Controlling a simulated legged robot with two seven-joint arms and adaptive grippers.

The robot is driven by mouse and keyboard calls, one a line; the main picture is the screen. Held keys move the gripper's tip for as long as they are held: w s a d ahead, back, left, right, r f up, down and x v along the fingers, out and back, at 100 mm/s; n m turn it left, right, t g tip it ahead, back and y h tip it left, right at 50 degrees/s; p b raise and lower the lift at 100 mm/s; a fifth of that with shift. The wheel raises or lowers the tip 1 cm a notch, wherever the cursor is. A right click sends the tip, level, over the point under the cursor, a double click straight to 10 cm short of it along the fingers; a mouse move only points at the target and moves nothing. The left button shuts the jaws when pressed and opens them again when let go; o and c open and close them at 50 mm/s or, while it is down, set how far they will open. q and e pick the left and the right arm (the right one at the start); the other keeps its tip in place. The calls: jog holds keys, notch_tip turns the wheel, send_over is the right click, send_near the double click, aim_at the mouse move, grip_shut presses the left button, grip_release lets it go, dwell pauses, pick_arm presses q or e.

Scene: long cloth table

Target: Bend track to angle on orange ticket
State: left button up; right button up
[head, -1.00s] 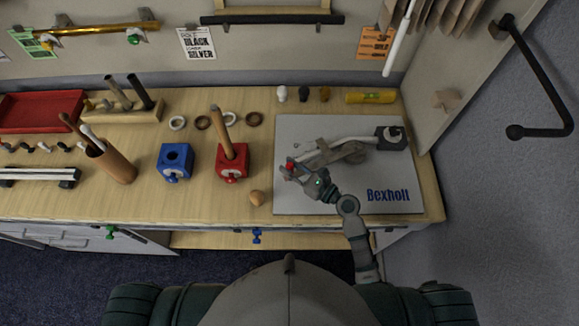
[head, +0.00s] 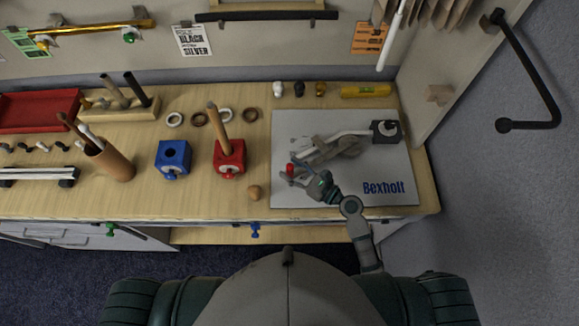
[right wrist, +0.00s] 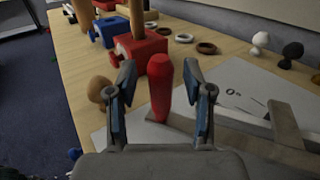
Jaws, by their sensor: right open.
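A bending jig lies on the white Bexholt board (head: 300,196). Its dark clamp block (head: 385,132) is at the right, and a white track (head: 345,133) runs left from it. A grey lever (head: 335,148) ends at the left in a red handle (head: 290,169). In the right wrist view the red handle (right wrist: 161,88) stands upright between the two fingers of my open right gripper (head: 295,168), with visible gaps. The board shows a "0°" mark (right wrist: 233,92) there. The orange ticket (head: 371,37) hangs on the back wall; its writing is too small to read. My left gripper is out of view.
A wooden ball (head: 254,193) lies left of the board. A red block (head: 229,158) with a wooden peg and a blue block (head: 173,157) stand further left. A yellow level (head: 366,91) and small knobs lie behind. A side panel (head: 440,110) rises at the right.

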jog(key=v, duration=1.1)
jog(key=shift+s, duration=0.15)
